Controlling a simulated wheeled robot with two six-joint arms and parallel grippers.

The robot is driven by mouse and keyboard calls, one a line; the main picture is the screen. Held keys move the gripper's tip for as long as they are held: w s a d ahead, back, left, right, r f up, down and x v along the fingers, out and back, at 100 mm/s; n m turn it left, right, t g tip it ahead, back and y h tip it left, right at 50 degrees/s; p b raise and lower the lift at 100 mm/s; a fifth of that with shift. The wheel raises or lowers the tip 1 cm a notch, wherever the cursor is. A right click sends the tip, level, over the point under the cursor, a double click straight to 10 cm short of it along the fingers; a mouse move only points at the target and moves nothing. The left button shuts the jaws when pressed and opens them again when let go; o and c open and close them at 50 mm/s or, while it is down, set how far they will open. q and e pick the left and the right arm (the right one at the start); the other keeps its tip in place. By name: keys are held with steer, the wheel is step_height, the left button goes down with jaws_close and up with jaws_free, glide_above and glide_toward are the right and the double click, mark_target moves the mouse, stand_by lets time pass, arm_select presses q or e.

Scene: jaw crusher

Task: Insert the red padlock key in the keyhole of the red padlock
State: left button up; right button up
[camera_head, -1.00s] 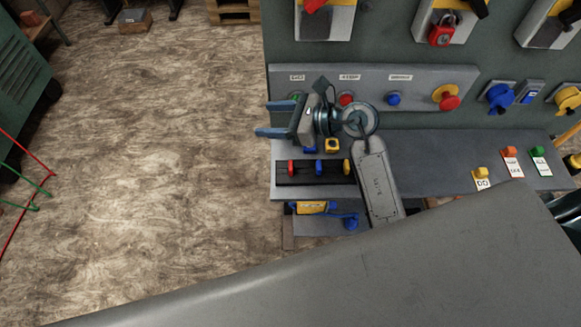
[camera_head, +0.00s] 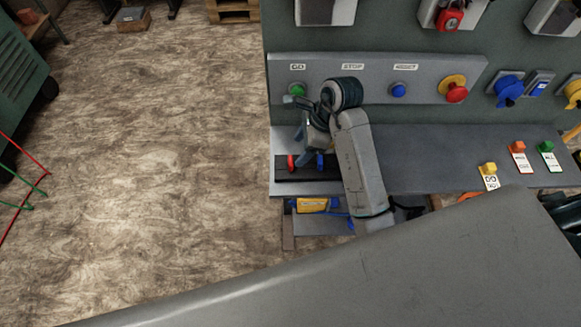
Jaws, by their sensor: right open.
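The red padlock (camera_head: 450,16) hangs on the upper panel at the top right of the head view; its keyhole is too small to make out. The red key (camera_head: 291,162) stands in the black holder (camera_head: 312,174) on the grey ledge, with a blue key (camera_head: 320,161) to its right. My right gripper (camera_head: 303,152) is open and empty, pointing down just above the holder, close to the red and blue keys. I cannot tell whether it touches either. My right forearm hides the holder's right end. My left gripper is not in view.
Behind my arm, the control panel has a green button (camera_head: 297,90), a blue button (camera_head: 398,90) and a red emergency stop (camera_head: 455,89). Yellow, orange (camera_head: 518,147) and green tags lie on the right of the ledge. The ledge between is clear.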

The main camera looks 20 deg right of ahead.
mark_target(292, 160)
steer(key=shift+x, duration=0.75)
steer(key=p+x, duration=0.1)
steer(key=x, duration=0.2)
steer(key=shift+s+a+f, duration=0.1)
steer(key=shift+a+f, duration=0.15)
steer(key=shift+f, duration=0.35)
steer(key=c, duration=1.1)
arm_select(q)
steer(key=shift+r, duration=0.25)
arm_select(e)
steer(key=shift+o, duration=0.2)
